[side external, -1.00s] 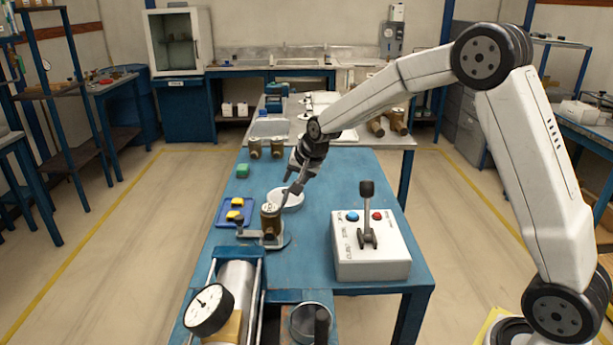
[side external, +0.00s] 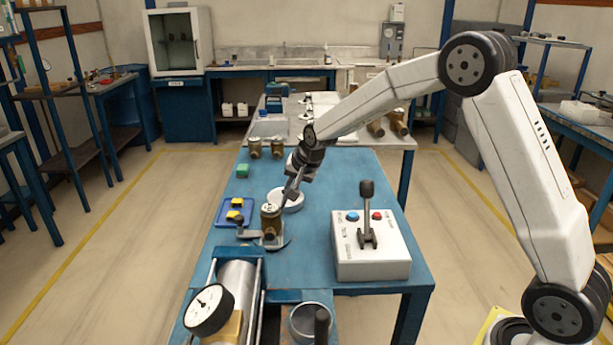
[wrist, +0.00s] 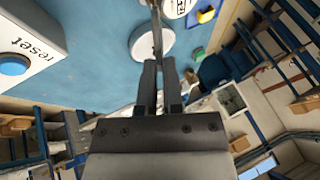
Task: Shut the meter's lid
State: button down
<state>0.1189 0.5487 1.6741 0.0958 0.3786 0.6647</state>
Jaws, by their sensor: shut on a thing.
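The meter (side external: 270,220) is a brown, brass-coloured body with a pale round face, standing upright on the bench fixture. Part of its white face (wrist: 176,7) shows at the top of the wrist view. My gripper (side external: 290,191) is just right of and above the meter, tilted down towards it. In the wrist view my gripper (wrist: 160,64) is shut on a thin grey piece (wrist: 157,32), which looks like the meter's lid seen edge-on. It stands up beside the face, so the lid is open. Its hinge is not clear.
A white round dish (side external: 291,201) lies close behind the gripper. A white control box (side external: 370,255) with a lever stands at the right. A pressure gauge (side external: 209,310) is in front.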

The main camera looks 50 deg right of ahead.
jog(key=shift+w+a+r+g, duration=0.1)
jog(key=shift+w+a+g, duration=0.1)
jog(key=shift+a+g, duration=0.1)
jog(key=shift+w+a+r+g+h, duration=0.15)
jog(key=shift+w+a+g+h, duration=0.2)
jog(key=shift+g+h, duration=0.25)
jog(key=shift+w+a+n+g+h, duration=0.5)
jog(key=shift+w+a+g+h, duration=0.45)
jog(key=shift+h, duration=0.25)
jog(key=shift+w+a+f+n+g+h, duration=0.1)
jog(key=shift+w+a+n+g+h, duration=0.1)
jog(key=shift+w+a+g+h, duration=0.3)
jog(key=shift+w+a+f+n+g+h, duration=0.1)
jog(key=shift+w+n+g+h, duration=0.1)
jog(key=shift+g+h, duration=0.5)
jog(key=shift+w+a+f+g+h, duration=0.2)
jog(key=shift+a+g+h, duration=0.05)
jog(key=shift+g+h, duration=0.15)
jog(key=shift+w+a+f+n+g+h, duration=0.35)
jog(key=shift+g+h, duration=0.1)
jog(key=shift+h, duration=0.15)
